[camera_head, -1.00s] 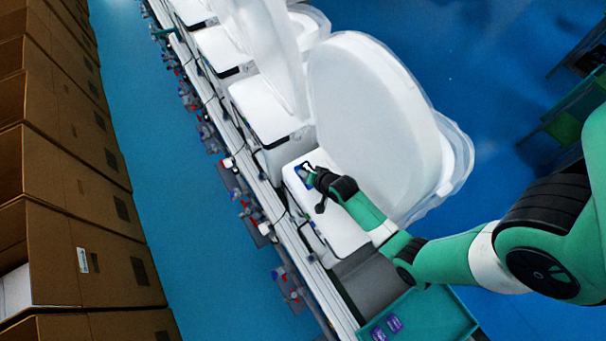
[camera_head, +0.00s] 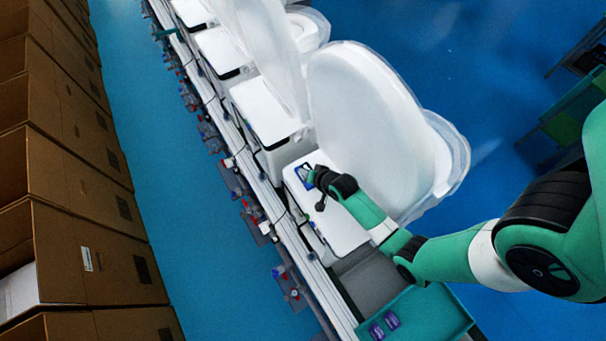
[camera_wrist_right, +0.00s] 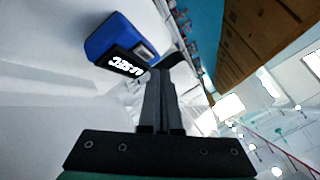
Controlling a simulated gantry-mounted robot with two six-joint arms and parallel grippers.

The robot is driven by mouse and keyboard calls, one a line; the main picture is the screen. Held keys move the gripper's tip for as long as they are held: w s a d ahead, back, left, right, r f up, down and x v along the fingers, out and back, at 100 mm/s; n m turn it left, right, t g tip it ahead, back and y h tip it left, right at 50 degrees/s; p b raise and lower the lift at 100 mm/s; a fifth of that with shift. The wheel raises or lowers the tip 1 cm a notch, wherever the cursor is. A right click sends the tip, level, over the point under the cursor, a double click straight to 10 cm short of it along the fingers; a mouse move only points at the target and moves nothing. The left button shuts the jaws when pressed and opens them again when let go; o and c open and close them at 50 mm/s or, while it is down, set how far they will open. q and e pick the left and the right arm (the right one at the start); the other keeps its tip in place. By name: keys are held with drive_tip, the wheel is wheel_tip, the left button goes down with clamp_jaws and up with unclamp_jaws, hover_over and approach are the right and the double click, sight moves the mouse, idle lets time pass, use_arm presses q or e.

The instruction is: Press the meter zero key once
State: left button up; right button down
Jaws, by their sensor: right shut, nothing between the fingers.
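A small blue meter (camera_head: 303,172) lies on the white tank top beside the upright toilet lid. In the right wrist view the meter (camera_wrist_right: 104,36) has a dark display with white digits that I cannot read surely. A pale grey patch sits on its face near my fingers; I cannot tell if it is the zero key. My right gripper (camera_head: 313,176) is shut and empty, right at the meter's edge. In the wrist view its fingers (camera_wrist_right: 163,75) end close beside the meter's face; I cannot tell whether they touch it. My left gripper is not in view.
A raised white toilet lid (camera_head: 365,125) stands just right of the meter. A green tray (camera_head: 435,315) with purple items (camera_head: 384,325) is at the bottom. More toilets line the bench to the back. Cardboard boxes (camera_head: 70,190) stand at the left across blue floor.

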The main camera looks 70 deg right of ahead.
wheel_tip(320, 180, up, 2)
drive_tip(key=shift+r+p, duration=0.15)
drive_tip(key=shift+p, duration=0.55)
drive_tip(key=shift+r, duration=0.95)
